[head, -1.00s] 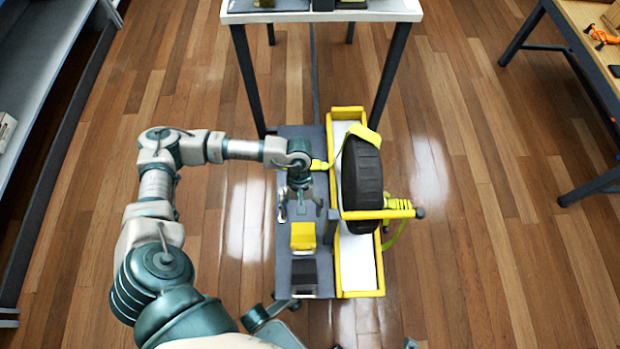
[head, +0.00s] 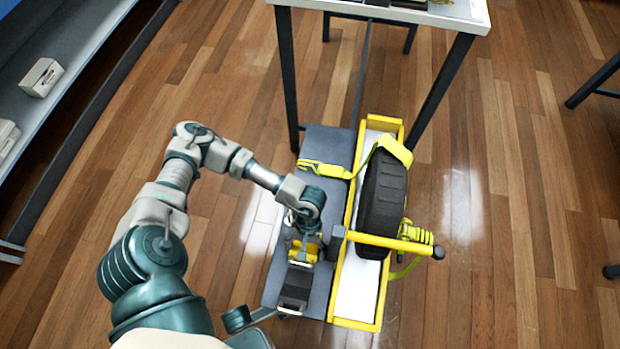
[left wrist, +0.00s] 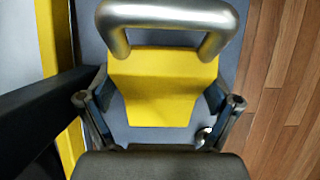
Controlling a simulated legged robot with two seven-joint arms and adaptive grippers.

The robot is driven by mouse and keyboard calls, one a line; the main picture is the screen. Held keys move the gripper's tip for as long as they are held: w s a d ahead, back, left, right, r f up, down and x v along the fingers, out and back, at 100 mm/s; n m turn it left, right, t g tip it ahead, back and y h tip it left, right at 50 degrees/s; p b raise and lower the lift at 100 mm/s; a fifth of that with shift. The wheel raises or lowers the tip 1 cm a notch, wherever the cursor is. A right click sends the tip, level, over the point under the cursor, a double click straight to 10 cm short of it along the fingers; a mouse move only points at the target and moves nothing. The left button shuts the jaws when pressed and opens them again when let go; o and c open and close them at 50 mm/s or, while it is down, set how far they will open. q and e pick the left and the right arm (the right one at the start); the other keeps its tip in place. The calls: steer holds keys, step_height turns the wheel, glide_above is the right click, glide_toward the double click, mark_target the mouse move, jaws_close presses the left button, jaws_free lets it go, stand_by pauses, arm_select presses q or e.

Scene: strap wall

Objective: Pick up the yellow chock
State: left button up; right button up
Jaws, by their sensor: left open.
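The yellow chock (head: 303,250) sits on the grey platform (head: 328,145), partly covered by my left gripper in the head view. In the left wrist view the chock (left wrist: 160,85) is a yellow block with a thick metal bar handle (left wrist: 168,16) across it. My left gripper (head: 304,246) is at the chock from above, and its fingers (left wrist: 160,103) are apart, one on each side of the yellow body. Whether the fingers touch it cannot be told. My right gripper does not show.
To the right, a black wheel (head: 382,203) stands in a yellow-edged tray (head: 352,290), with a yellow strap (head: 395,150) and a yellow bar (head: 380,240). A table (head: 400,12) stands behind.

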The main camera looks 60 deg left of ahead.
arm_select(q)
steer(key=shift+a, duration=0.1)
steer(key=shift+c, duration=0.7)
steer(key=c, duration=1)
steer(key=shift+o, duration=0.2)
steer(key=shift+r, duration=0.15)
